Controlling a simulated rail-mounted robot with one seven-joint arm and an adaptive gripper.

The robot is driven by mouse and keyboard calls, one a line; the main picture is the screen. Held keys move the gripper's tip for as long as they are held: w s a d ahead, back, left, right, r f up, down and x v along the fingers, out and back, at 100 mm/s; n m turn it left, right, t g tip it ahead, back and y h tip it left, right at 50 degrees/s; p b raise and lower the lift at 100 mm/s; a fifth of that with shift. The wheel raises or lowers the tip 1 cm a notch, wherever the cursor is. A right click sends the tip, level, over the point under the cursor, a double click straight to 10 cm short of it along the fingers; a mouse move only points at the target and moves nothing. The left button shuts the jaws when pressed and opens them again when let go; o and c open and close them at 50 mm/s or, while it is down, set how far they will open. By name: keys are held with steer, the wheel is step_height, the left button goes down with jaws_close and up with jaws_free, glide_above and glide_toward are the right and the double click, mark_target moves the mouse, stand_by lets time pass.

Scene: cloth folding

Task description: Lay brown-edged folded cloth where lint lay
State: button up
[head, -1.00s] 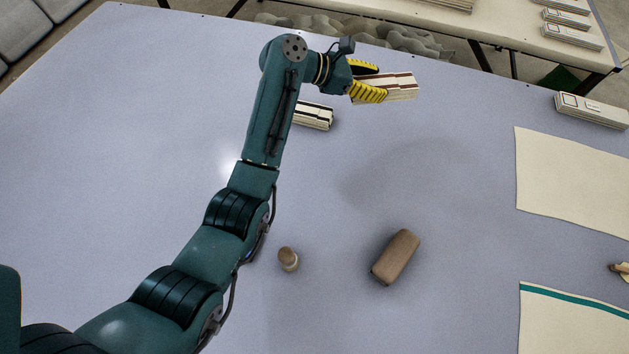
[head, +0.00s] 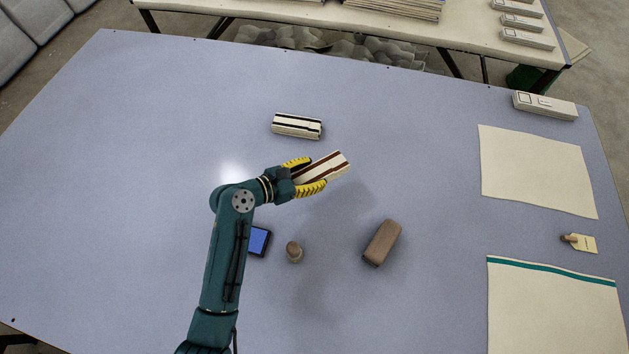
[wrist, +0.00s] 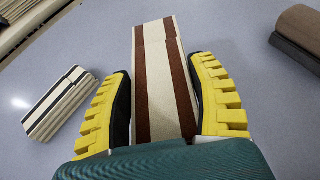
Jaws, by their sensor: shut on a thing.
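The brown-edged folded cloth (head: 326,167) is cream with dark brown stripes. My gripper (head: 308,176) has its yellow fingers shut on it, one on each side, and the cloth appears to be held above the table. The wrist view shows the cloth (wrist: 160,70) lengthwise between the fingers, pointing away from my gripper (wrist: 165,105). No lint can be made out on the table. A black-edged folded cloth (head: 297,126) lies behind my gripper, and it also shows at the left of the wrist view (wrist: 57,103).
A brown block (head: 382,243) and a small round-topped knob (head: 294,251) stand in front of my gripper. A blue-faced item (head: 259,241) lies beside the arm. Flat cream cloths (head: 537,170) (head: 550,305), a tag (head: 582,243) and a pale box (head: 544,106) are at the right. The table's left side is clear.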

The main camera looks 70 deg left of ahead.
step_height(320, 180, down, 7)
steer(key=shift+f+b, duration=0.1)
steer(key=shift+b, duration=1.15)
steer(key=o, duration=1.2)
steer(key=shift+o, duration=0.2)
steer(key=p+v, duration=0.3)
steer(key=v, duration=0.9)
